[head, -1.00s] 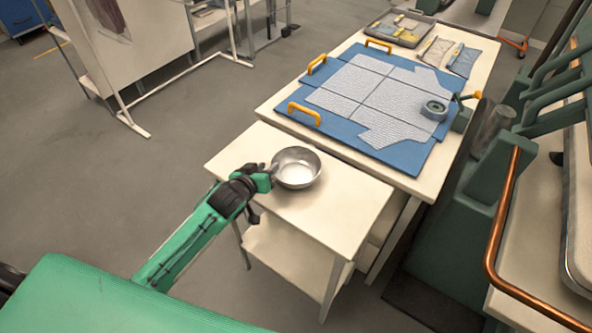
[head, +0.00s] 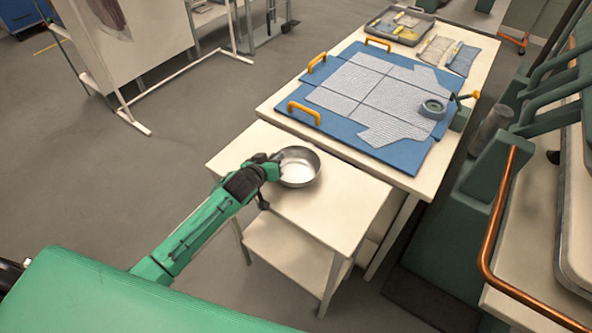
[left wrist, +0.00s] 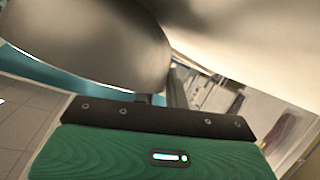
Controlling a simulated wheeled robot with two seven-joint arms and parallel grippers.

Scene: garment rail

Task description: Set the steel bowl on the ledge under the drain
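The steel bowl (head: 301,168) stands on the pale top of a small side table (head: 330,215), near its far edge. It looks empty. My left gripper (head: 273,163) is at the bowl's left rim and covers part of it. In the left wrist view the bowl (left wrist: 90,45) fills the upper left, very close, with a dark finger (left wrist: 176,88) beside it. Whether the fingers are closed on the rim is hidden. My right gripper is not in view. I cannot make out a drain or its ledge.
A larger table behind holds a blue board (head: 285,112) with yellow handles, a tape roll (head: 433,109), pouches (head: 463,60) and a grey tray (head: 402,27). A copper rail (head: 497,215) edges the bench at right. The side table's front is clear.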

